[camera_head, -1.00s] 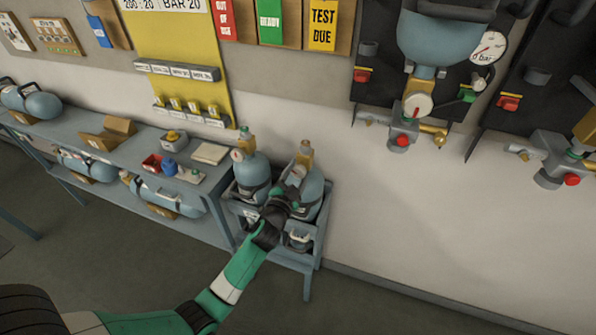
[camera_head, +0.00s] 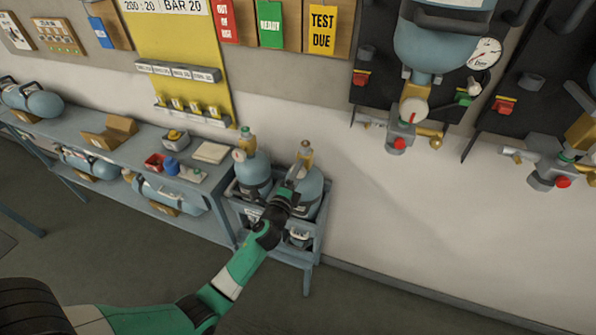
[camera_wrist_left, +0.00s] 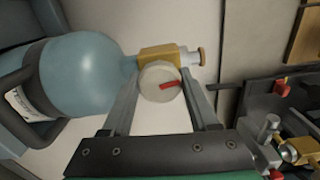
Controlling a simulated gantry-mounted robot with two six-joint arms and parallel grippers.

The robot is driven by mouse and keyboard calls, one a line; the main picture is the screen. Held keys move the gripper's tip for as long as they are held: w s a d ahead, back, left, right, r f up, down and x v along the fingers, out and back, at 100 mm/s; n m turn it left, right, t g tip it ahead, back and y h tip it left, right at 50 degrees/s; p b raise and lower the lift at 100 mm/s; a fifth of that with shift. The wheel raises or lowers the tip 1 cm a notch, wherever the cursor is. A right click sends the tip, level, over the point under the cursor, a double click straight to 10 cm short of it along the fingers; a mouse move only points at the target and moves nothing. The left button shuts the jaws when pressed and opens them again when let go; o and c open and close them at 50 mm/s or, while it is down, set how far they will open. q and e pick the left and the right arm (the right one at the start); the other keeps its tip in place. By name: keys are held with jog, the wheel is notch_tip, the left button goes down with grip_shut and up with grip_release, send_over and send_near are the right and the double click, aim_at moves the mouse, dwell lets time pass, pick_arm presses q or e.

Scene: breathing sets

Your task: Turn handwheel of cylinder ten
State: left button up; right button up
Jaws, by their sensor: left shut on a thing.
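A blue-grey cylinder (camera_head: 312,188) stands upright at the right of a low rack; I cannot read a number ten on it. Its brass valve (camera_wrist_left: 152,56) carries a pale round gauge (camera_wrist_left: 159,82) with a red mark, and a brownish knob (camera_wrist_left: 202,57) at the end, which looks like the handwheel. My left gripper (camera_head: 292,178) reaches it from the front. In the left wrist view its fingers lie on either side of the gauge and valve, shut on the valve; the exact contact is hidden. The knob lies beyond the fingers. My right gripper is not in view.
A second cylinder (camera_head: 252,174) stands close on the left in the same rack (camera_head: 262,232). A bench (camera_head: 128,152) with more cylinders and small items runs left. Wall panels with valves and gauges (camera_head: 484,53) hang at upper right. The wall and floor right of the rack are clear.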

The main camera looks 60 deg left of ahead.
pick_arm(q)
jog(key=shift+m, duration=1.1)
jog(key=o, duration=1.4)
jog(key=shift+c, duration=0.2)
jog(key=shift+s+d, duration=0.1)
jog(key=p+v, duration=0.1)
jog(key=v, duration=1)
jog(key=shift+s, duration=0.15)
jog(key=shift+d, duration=0.1)
